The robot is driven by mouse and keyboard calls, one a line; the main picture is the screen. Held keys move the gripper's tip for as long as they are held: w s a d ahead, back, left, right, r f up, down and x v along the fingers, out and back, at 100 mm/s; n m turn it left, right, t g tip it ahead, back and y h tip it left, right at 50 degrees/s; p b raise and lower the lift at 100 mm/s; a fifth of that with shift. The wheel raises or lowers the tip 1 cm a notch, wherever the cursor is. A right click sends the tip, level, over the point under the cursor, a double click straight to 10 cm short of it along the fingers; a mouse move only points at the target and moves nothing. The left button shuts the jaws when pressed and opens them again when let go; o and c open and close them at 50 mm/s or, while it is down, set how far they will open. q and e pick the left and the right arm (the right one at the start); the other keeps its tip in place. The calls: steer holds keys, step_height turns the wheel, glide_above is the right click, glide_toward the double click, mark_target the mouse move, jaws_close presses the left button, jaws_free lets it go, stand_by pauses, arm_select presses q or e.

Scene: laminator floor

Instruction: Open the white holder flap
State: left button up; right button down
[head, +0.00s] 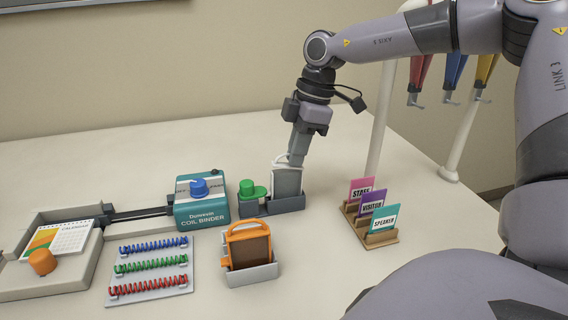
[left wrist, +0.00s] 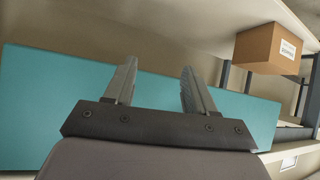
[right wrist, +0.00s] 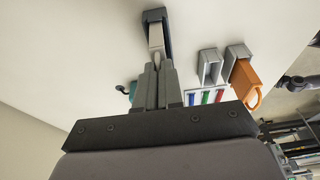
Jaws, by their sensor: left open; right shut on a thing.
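The white holder (head: 287,181) stands upright in a grey dock beside a green knob (head: 247,188), on the table in the head view. Its clear-looking grey face is towards me and its white loop is at the top. My right gripper (head: 294,156) comes down from above and is shut at the top of this holder, on its white flap. In the right wrist view the closed fingers (right wrist: 157,72) meet a small white part, and the holder (right wrist: 156,38) lies just beyond them. The fingers hide part of the flap. My left gripper (left wrist: 158,72) is open and empty, away from the table.
An orange holder (head: 248,246) stands in a grey tray nearer to me. The teal coil binder (head: 202,205) is to the left, with coloured coils (head: 150,267) in front. A wooden card rack (head: 378,236) is to the right. The table behind the holder is clear.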

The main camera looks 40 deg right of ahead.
steer(key=shift+s+d, duration=0.15)
steer(key=shift+d, duration=0.2)
steer(key=shift+s+d, duration=0.15)
steer(key=shift+d, duration=0.15)
steer(key=shift+s+d+f, duration=0.15)
steer(key=shift+s+d, duration=0.3)
steer(key=shift+d, duration=0.2)
steer(key=shift+s+d+f, duration=0.35)
steer(key=shift+d+f, duration=0.05)
steer(key=shift+d, duration=0.1)
stand_by(0.4)
steer(key=shift+s+d+f+b, duration=0.2)
steer(key=shift+d+f+b, duration=0.1)
steer(key=shift+f+b, duration=0.1)
stand_by(0.3)
steer(key=c, duration=1.3)
jaws_free()
